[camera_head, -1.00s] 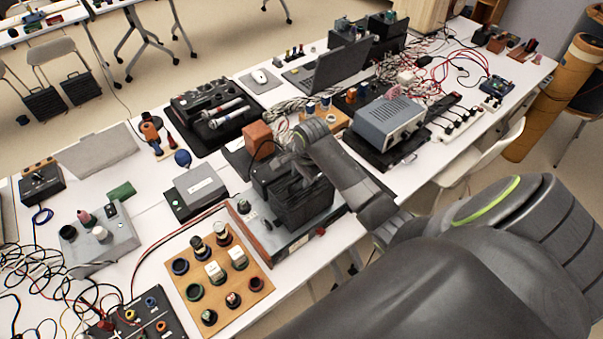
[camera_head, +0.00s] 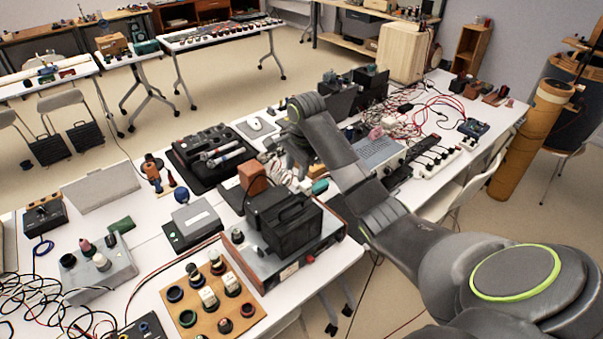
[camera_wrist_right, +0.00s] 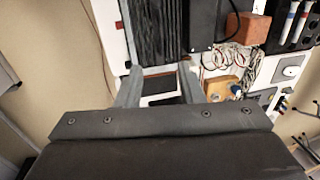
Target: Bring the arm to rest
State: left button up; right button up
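My right arm (camera_head: 335,145) reaches in from the lower right of the head view. Its gripper (camera_head: 277,160) is above the table, behind the black box and near the orange-brown block (camera_head: 253,178); its fingers are small and partly hidden there. In the right wrist view the two grey fingers (camera_wrist_right: 160,78) are spread apart with nothing held between them. A black ribbed box (camera_wrist_right: 155,35) shows beyond the fingertips. In the head view a black box with a handle (camera_head: 290,222) stands on a grey device with a wooden side (camera_head: 258,263). My left gripper is not in view.
The white table (camera_head: 345,262) is crowded. A black case with microphones (camera_head: 212,155), a grey metal instrument (camera_head: 375,152), cables (camera_head: 425,108) and a wooden board with knobs (camera_head: 212,300) surround the arm. Open floor lies beyond the table's right edge.

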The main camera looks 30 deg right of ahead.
jog(key=s+a+f+n, duration=0.1)
jog(key=s+f+n, duration=0.3)
jog(key=s+f, duration=0.45)
jog(key=s+a+f+n, duration=0.2)
jog(key=s+f+n, duration=0.35)
jog(key=s, duration=0.55)
jog(key=s+r+n+t+h, duration=0.15)
jog(key=s+n, duration=0.45)
jog(key=s, duration=1.4)
notch_tip(320, 180, down, 34)
jog(key=g+b, duration=0.1)
jog(key=b, duration=0.7)
pick_arm(q)
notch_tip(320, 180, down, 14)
jog(key=b, duration=0.6)
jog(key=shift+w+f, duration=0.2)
pick_arm(e)
jog(key=s+f, duration=0.7)
jog(key=f, duration=0.3)
jog(key=s+f+g, duration=0.1)
jog(key=s+f, duration=0.7)
jog(key=f, duration=0.3)
jog(key=shift+s+a, duration=0.2)
jog(key=shift+a, duration=0.05)
jog(key=shift+g, duration=0.25)
